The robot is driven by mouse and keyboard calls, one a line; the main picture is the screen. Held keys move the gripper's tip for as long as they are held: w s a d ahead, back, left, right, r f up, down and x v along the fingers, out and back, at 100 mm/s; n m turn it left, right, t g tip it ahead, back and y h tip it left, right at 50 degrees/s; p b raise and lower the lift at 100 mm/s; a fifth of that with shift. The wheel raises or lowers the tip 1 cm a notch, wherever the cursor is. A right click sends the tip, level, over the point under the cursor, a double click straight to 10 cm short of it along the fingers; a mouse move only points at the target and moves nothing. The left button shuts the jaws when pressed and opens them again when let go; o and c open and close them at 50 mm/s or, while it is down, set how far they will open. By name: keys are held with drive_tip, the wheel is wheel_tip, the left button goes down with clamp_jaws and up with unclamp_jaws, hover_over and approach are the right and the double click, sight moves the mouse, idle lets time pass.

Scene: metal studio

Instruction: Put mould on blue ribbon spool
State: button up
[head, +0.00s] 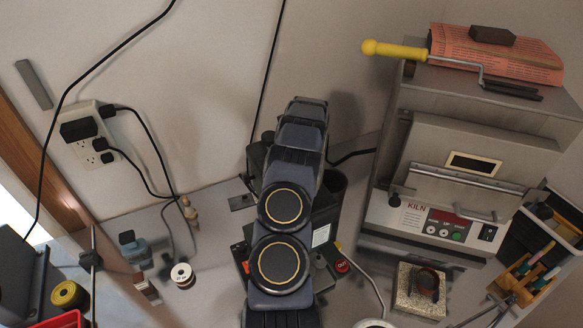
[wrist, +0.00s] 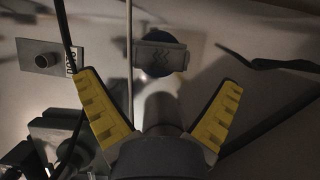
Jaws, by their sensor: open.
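In the wrist view, a small grey block with a zigzag pattern, apparently the mould (wrist: 162,57), lies across a dark blue round thing, apparently the blue ribbon spool (wrist: 158,36). The blue edge shows above and below the block. I cannot tell how firmly the block sits on it. My gripper (wrist: 160,79) is open, its yellow fingers spread wide with nothing between the tips. The block is ahead of the fingers and apart from them. In the head view my arm hides the gripper, the mould and the blue spool.
The kiln (head: 430,215) stands at the right. In the wrist view, a grey plate with a round stub (wrist: 50,57) and a thin upright rod (wrist: 129,60) are close by.

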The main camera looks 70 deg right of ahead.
drive_tip(key=v, duration=0.8)
drive_tip(key=shift+r, duration=0.2)
